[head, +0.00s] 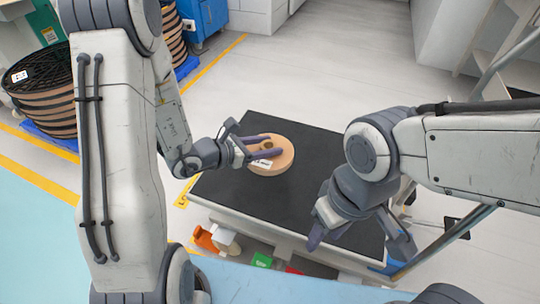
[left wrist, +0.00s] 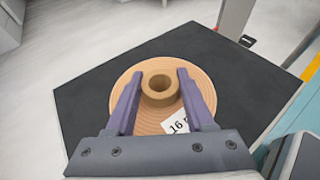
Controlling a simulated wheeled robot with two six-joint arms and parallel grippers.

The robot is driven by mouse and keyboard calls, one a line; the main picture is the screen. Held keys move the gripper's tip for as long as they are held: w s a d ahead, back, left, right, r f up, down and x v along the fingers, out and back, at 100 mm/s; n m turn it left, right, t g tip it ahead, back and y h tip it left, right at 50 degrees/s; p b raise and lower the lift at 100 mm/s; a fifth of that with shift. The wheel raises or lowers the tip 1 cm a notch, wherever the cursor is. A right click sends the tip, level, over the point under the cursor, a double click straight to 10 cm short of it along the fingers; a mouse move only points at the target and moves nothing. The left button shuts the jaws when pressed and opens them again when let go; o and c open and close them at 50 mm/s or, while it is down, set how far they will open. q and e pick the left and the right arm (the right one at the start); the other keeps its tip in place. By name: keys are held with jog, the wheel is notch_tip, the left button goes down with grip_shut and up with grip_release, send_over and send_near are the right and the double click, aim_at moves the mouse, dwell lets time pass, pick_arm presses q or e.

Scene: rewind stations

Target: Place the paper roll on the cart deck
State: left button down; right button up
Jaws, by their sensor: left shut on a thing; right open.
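The paper roll (head: 284,158) is a flat tan disc with a raised hollow core and a white label. It is over the far middle part of the black cart deck (head: 235,195); I cannot tell whether it rests on the deck or hangs just above it. My left gripper (head: 264,147) is shut on its core. In the left wrist view the two fingers stand on either side of the core of the roll (left wrist: 150,115), with the deck (left wrist: 80,95) all around below. My right gripper (head: 360,246) is open and empty over the deck's near right part.
Below the deck's near edge, an orange item (head: 206,239), a white roll and green and red items show on a lower level. The deck is otherwise bare.

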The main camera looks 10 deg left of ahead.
pick_arm(q)
jog(key=b, duration=0.2)
jog(key=w+f+b, duration=0.1)
jog(key=shift+a+f+b, duration=0.25)
jog(key=shift+a+b, duration=0.1)
jog(key=shift+a, duration=0.05)
jog(key=w+a+f+b, duration=0.1)
jog(key=w, duration=0.1)
jog(key=w+a+f, duration=0.2)
jog(key=w, duration=0.1)
jog(key=w+a+f+b, duration=0.1)
jog(key=w+f, duration=0.1)
jog(key=w, duration=0.1)
jog(key=shift+a+b, duration=0.35)
jog(key=shift+f+b, duration=1.25)
jog(key=shift+f, duration=0.7)
pick_arm(e)
notch_tip(320, 180, down, 10)
jog(key=shift+f, duration=0.2)
pick_arm(q)
jog(key=shift+f, duration=0.15)
pick_arm(e)
jog(key=shift+f, duration=0.1)
pick_arm(q)
jog(key=shift+c, duration=1.4)
grip_release()
